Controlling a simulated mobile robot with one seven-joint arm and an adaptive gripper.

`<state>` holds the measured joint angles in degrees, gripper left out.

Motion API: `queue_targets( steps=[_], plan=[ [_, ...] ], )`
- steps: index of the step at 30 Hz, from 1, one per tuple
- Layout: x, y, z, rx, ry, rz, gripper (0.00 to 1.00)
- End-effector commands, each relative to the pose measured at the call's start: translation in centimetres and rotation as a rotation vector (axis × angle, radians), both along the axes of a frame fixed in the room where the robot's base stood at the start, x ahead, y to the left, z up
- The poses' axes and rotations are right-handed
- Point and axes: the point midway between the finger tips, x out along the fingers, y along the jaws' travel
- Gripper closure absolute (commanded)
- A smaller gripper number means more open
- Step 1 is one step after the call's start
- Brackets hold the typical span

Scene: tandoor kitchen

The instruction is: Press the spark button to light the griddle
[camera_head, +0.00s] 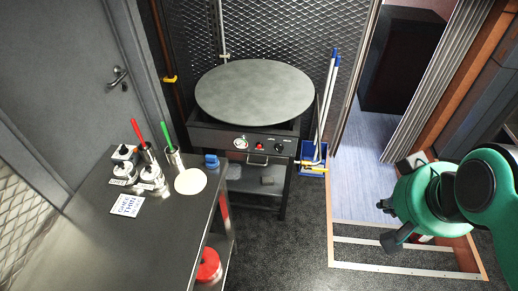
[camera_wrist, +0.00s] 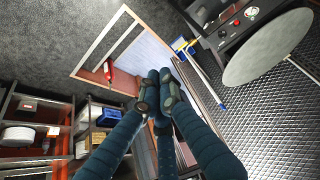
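The griddle (camera_head: 255,92) is a large round grey plate on a dark stand against the mesh wall. Its front panel (camera_head: 220,139) carries a white round dial, a red control (camera_head: 259,146) and a black knob (camera_head: 279,148). Which control is the spark button cannot be told. In the wrist view the griddle (camera_wrist: 268,50) is at the upper right, with the red control (camera_wrist: 237,22) on its panel. My gripper (camera_wrist: 159,75) has its dark fingers together and empty, well away from the panel.
A steel counter (camera_head: 160,240) with utensil pots, jars, a sign and a flat round bread (camera_head: 190,181) stands at left. The floor (camera_head: 285,240) before the griddle is clear.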

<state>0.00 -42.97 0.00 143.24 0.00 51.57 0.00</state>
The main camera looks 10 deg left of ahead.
Motion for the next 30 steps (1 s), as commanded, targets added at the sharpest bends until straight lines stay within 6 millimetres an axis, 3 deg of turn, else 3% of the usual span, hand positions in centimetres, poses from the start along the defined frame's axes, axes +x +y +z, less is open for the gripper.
queue_targets(
  steps=[17,23,30],
  plan=[
    [0.7,0.0,0.1,-0.001,-0.004,0.002,1.00],
    [3.4,0.2,0.4,-0.006,-0.020,0.008,1.00],
    [9.5,0.9,0.6,-0.018,-0.061,0.025,1.00]
  ],
)
